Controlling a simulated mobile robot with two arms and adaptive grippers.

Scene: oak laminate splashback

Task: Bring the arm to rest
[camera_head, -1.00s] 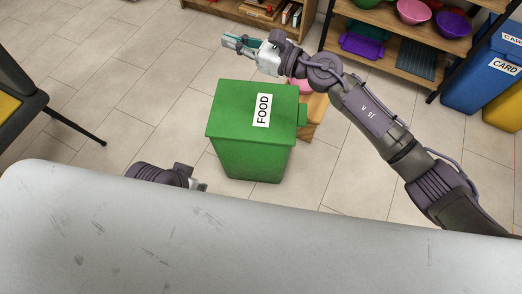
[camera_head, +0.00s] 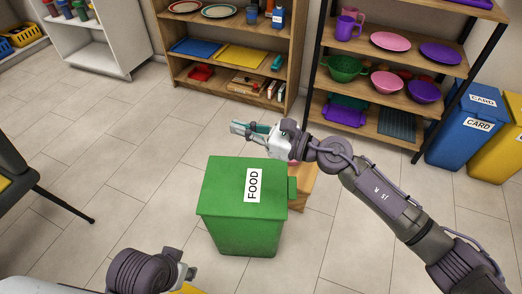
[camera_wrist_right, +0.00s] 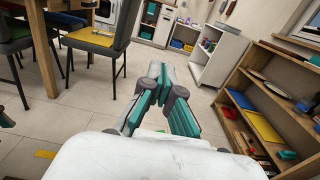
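My right arm reaches in from the right in the head view. Its right gripper (camera_head: 243,128) has teal fingers and is held in the air just beyond the green bin, pointing left. In the right wrist view the two fingers (camera_wrist_right: 162,88) come together at their tips with nothing between them. Part of my left arm (camera_head: 145,270) shows at the bottom of the head view.
A green FOOD bin (camera_head: 245,205) stands below the right gripper, with a wooden stool (camera_head: 300,188) behind it. A wooden shelf (camera_head: 235,50) and a black-framed rack (camera_head: 395,90) stand farther back. A blue CARD bin (camera_head: 460,135) is at right.

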